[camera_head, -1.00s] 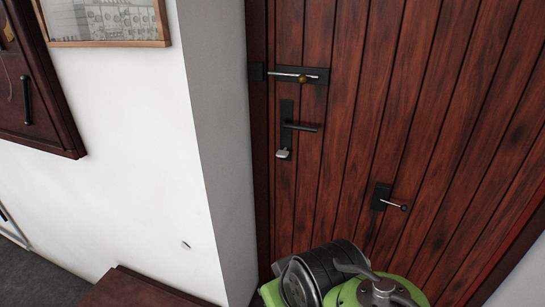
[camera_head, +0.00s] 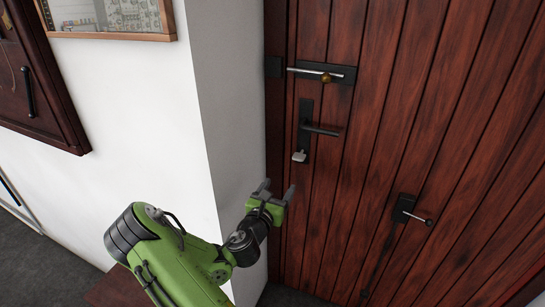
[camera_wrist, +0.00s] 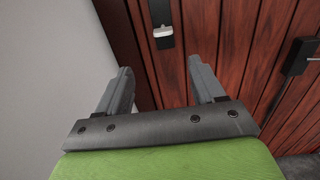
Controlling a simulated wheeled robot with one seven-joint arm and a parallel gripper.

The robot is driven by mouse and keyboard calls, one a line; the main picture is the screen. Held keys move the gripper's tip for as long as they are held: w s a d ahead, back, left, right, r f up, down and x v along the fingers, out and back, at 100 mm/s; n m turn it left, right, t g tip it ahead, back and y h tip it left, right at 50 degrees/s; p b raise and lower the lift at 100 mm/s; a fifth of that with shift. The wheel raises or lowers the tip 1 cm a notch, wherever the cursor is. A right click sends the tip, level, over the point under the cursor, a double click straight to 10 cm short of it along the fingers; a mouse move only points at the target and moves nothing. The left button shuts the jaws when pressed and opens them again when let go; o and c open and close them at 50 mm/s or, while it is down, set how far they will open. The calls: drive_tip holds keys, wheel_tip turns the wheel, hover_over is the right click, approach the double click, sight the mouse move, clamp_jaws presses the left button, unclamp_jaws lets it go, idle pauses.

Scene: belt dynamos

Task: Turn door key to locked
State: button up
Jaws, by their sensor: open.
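The door key (camera_head: 299,156) is a small pale grey tab at the bottom of a black lock plate (camera_head: 304,142) on the dark red wooden door (camera_head: 350,170). The black lever handle (camera_head: 321,130) sits just above it. My gripper (camera_head: 276,188) is open and empty, below and slightly left of the key, its fingers pointing up toward it. In the wrist view the key (camera_wrist: 163,31) shows beyond and above the two spread fingers (camera_wrist: 160,75), apart from them.
A sliding bolt with a brass knob (camera_head: 326,77) is above the handle. A second latch (camera_head: 408,214) with a metal rod is lower right. A white wall corner (camera_head: 230,110) stands close left of my gripper. A framed picture (camera_head: 110,18) and dark cabinet (camera_head: 35,80) hang at left.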

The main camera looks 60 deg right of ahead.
sight(297, 159)
drive_tip(key=d+p, duration=0.1)
drive_tip(key=d, duration=0.4)
drive_tip(key=w+d+p, duration=0.1)
drive_tip(key=d+p, duration=0.1)
drive_tip(key=d, duration=0.3)
drive_tip(key=w+d+p, duration=0.1)
drive_tip(key=d, duration=0.4)
drive_tip(key=shift+d, duration=0.25)
drive_tip(key=c, duration=1.1)
drive_tip(key=shift+o, duration=0.2)
